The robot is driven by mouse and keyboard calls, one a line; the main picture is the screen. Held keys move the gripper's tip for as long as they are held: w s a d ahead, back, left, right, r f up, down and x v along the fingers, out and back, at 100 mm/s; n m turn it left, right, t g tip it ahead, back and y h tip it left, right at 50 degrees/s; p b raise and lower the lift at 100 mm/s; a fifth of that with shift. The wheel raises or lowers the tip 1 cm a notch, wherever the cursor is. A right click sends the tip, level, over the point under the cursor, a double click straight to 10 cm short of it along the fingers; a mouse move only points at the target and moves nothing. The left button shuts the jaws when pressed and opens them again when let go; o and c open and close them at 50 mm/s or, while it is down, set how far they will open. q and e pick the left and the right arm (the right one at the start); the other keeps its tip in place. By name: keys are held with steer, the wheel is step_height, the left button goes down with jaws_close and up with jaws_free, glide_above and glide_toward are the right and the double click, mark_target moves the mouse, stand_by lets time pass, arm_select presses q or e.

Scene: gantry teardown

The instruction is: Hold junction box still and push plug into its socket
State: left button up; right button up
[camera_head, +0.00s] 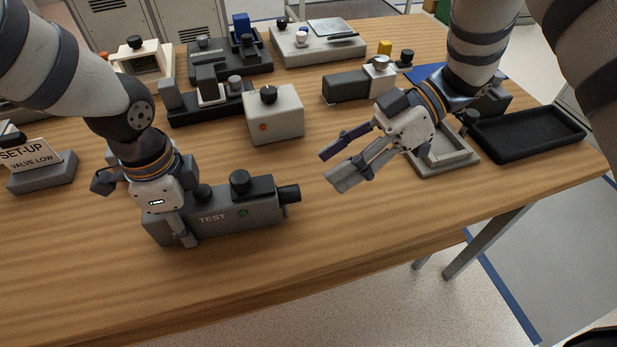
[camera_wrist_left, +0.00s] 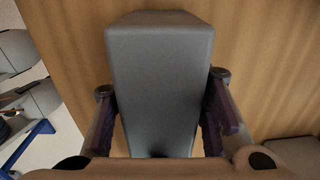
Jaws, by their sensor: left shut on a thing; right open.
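The junction box seems to be the long grey box marked TEST (camera_head: 221,219), with a black knob and a small green light, lying near the table's front edge. A short black cylinder (camera_head: 289,193) sticks out of its right end; I cannot tell whether this is the plug or the socket. My left gripper (camera_head: 183,222) is shut across the box's left part. In the left wrist view the grey box (camera_wrist_left: 158,80) sits between both fingers. My right gripper (camera_head: 328,168) is open and empty above the table, right of the cylinder and apart from it.
A cream box with a black knob (camera_head: 274,117) stands behind the grey box. A grey block (camera_head: 345,86), a shallow grey tray (camera_head: 452,162) and a black tray (camera_head: 530,135) are to the right. A SET-UP sign (camera_head: 38,160) stands left. The table's front strip is clear.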

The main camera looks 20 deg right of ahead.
steer(key=d+r, duration=0.2)
steer(key=d, duration=0.5)
steer(key=shift+d, duration=0.4)
